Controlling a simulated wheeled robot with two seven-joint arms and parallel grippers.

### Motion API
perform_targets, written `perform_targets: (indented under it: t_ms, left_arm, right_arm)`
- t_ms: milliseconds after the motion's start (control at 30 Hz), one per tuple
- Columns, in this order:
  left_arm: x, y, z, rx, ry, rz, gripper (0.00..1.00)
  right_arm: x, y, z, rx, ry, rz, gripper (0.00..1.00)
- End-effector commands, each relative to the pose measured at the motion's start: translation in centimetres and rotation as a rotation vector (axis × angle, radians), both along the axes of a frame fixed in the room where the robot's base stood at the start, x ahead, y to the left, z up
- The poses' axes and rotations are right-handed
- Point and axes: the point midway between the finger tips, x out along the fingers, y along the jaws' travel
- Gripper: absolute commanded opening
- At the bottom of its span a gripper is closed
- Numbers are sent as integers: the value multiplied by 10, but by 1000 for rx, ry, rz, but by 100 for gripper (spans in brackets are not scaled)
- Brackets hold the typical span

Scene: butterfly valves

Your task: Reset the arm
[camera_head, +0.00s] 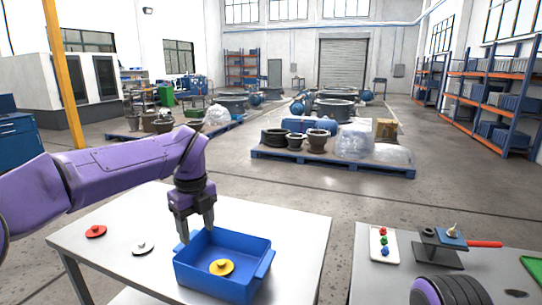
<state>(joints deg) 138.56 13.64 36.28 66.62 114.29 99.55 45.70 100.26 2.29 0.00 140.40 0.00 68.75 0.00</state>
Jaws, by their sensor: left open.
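My left gripper (197,228) points down at the back left edge of a blue bin (232,242) on the white table. Its two fingers are apart, with nothing visible between them. A yellow disc with a knob (221,267) lies inside the bin. A red disc (96,231) and a white disc (143,247) lie on the table to the left of the bin. A purple and black part of my right arm shows at the lower right edge; my right gripper is not in view.
The white table (300,235) has clear room right of the bin. A second table (400,285) at the right holds a white tray (377,245) with red, green and blue pieces, and a fixture (440,238) with a red handle (484,244). A loaded blue pallet (330,166) stands behind.

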Motion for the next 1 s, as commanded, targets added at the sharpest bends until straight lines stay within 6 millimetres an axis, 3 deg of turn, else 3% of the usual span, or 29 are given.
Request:
perform_targets:
  t_ms: [367, 567, 667, 767, 800, 867, 1000]
  left_arm:
    - [16, 54, -41, 426, -53, -423, 59]
    - [17, 95, -104, 814, 70, -878, 59]
    - [7, 111, -161, 1028, 213, -1256, 59]
    - [-25, 116, -240, 1194, 403, -1782, 59]
    - [-45, 114, -271, 1219, 465, -1988, 59]
    - [-79, 112, -313, 1221, 536, -2268, 59]
    - [-180, 107, -392, 1078, 601, -2830, 59]
  right_arm:
    - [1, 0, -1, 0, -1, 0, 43]
    - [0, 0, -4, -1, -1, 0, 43]
    - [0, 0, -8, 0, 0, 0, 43]
    - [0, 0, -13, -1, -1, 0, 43]
    - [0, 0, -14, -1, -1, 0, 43]
    - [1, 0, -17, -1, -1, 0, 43]
    - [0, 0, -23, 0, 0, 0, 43]
